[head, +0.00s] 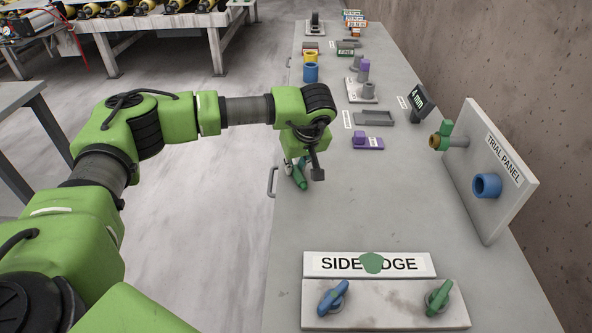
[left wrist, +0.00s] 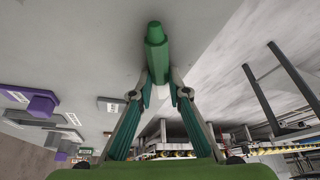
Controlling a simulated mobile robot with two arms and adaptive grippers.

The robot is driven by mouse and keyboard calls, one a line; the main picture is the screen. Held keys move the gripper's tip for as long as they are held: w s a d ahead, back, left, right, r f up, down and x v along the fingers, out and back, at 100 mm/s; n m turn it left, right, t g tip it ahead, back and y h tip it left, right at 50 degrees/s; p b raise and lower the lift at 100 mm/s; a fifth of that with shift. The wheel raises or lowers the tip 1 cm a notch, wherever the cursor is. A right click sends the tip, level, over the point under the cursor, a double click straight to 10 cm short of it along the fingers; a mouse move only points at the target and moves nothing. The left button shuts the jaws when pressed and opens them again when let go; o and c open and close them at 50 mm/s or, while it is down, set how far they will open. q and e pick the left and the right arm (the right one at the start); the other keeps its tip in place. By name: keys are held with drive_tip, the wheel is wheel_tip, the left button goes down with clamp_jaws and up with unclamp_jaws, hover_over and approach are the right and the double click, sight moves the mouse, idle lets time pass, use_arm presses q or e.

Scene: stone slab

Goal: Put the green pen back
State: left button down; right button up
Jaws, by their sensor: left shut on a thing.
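The green pen (head: 301,180) is near the left edge of the slab in the head view. In the left wrist view the pen (left wrist: 156,52) points away from my gripper, with its narrower tip at the top. My left gripper (left wrist: 159,82) is shut on the pen, one finger on each side. In the head view the left gripper (head: 303,165) is partly hidden by its own wrist. I cannot tell whether the pen touches the slab. The right gripper is not in view.
The grey slab (head: 400,210) has a clear middle. In front are a "SIDE EDGE" sign (head: 320,264) with a green patch, and a blue handle (head: 333,298) and green handle (head: 438,298). A white "TRIAL PANEL" (head: 495,150) stands right. A purple block (head: 367,142) lies behind.

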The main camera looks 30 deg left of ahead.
use_arm(q)
drive_tip(key=shift+f, duration=0.15)
drive_tip(key=c, duration=1.9)
unclamp_jaws()
drive_tip(key=shift+r, duration=0.4)
drive_tip(key=b+v, duration=0.1)
drive_tip(key=v, duration=1)
drive_tip(key=shift+s+d+r+b, duration=0.15)
drive_tip(key=shift+d+r+b, duration=0.1)
drive_tip(key=shift+b, duration=0.05)
